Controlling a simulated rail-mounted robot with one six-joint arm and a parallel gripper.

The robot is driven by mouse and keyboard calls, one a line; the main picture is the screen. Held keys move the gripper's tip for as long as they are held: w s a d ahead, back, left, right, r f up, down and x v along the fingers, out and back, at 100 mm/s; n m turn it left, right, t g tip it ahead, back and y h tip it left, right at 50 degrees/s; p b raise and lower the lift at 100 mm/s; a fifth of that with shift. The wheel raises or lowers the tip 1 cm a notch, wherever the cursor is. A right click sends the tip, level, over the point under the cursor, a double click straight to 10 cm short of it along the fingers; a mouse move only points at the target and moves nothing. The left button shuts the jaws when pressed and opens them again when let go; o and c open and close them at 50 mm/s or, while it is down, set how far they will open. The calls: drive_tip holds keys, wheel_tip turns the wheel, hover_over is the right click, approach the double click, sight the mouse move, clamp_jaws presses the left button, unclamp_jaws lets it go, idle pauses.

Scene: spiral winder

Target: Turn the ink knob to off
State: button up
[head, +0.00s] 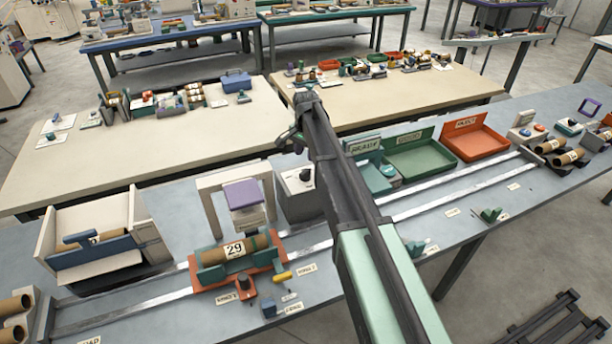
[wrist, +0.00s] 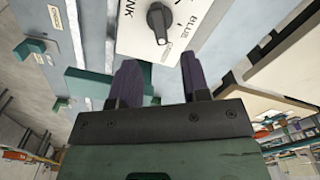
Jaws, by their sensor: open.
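The ink knob (wrist: 159,20) is a dark round knob on a white panel (wrist: 140,42) in the upper middle of the wrist view. Lettering reading "BLUE" and part of "INK" shows beside it. In the head view the knob (head: 305,174) sits on the white top of a grey box (head: 298,203). My gripper (wrist: 157,68) is open, with its two dark purple fingers apart and nothing between them. The knob shows beyond the fingertips, apart from them.
Left of the ink box stand a white frame with a purple block (head: 243,194) and an orange carriage (head: 238,270) holding a tube marked 29. Green (head: 422,158) and red (head: 476,142) trays lie to the right. Metal rails (head: 455,190) run along the bench.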

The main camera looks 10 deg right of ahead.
sight(306, 170)
wheel_tip(306, 170, down, 8)
drive_tip(key=b, duration=0.6)
drive_tip(key=shift+f+b, duration=0.15)
drive_tip(key=shift+b, duration=0.15)
drive_tip(key=shift+c, duration=0.4)
clamp_jaws()
